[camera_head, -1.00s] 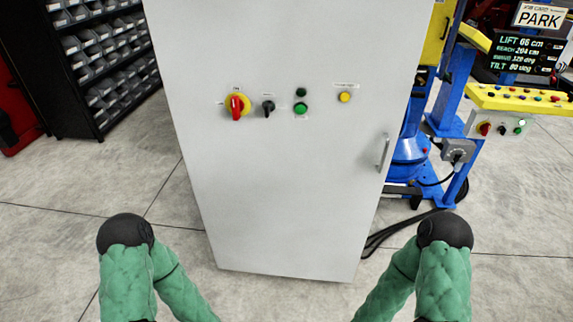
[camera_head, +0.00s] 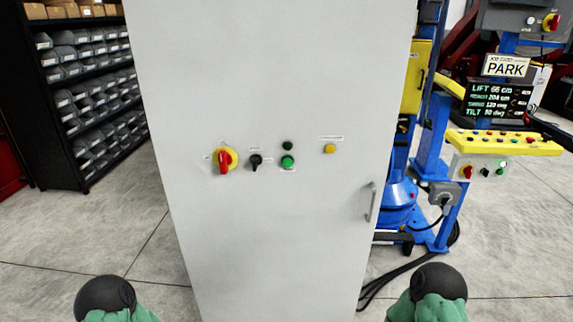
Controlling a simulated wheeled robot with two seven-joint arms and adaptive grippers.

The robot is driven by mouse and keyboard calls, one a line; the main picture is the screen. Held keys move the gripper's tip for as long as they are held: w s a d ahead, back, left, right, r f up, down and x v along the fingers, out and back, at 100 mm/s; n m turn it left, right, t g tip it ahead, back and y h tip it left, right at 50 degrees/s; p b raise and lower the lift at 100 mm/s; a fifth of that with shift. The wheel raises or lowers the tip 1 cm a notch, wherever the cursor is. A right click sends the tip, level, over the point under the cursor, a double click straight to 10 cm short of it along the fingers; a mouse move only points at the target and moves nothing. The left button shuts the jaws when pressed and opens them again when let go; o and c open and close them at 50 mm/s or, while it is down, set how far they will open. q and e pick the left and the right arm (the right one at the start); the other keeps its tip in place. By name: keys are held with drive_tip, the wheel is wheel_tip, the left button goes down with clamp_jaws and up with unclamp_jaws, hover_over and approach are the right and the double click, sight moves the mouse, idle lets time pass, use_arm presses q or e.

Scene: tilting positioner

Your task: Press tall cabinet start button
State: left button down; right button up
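The tall light-grey cabinet (camera_head: 270,240) stands upright straight ahead, its door facing me. On the door, from left to right, are a red rotary switch on a yellow plate (camera_head: 225,161), a black selector knob (camera_head: 255,161), a green button (camera_head: 287,162) with a small dark green lamp or button (camera_head: 287,146) above it, and a yellow button or lamp (camera_head: 329,149). Their small labels are too blurred to read. Only green-sleeved parts of my two arms with dark round ends show at the bottom edge, apart from the cabinet controls. Neither gripper is visible.
A black shelf rack with grey bins (camera_head: 85,95) stands at the left. At the right are a blue machine (camera_head: 397,200), a yellow control panel (camera_head: 500,142) and a display (camera_head: 499,101) under a PARK sign (camera_head: 506,66). A door handle (camera_head: 371,202) sticks out. Black cables lie on the floor.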

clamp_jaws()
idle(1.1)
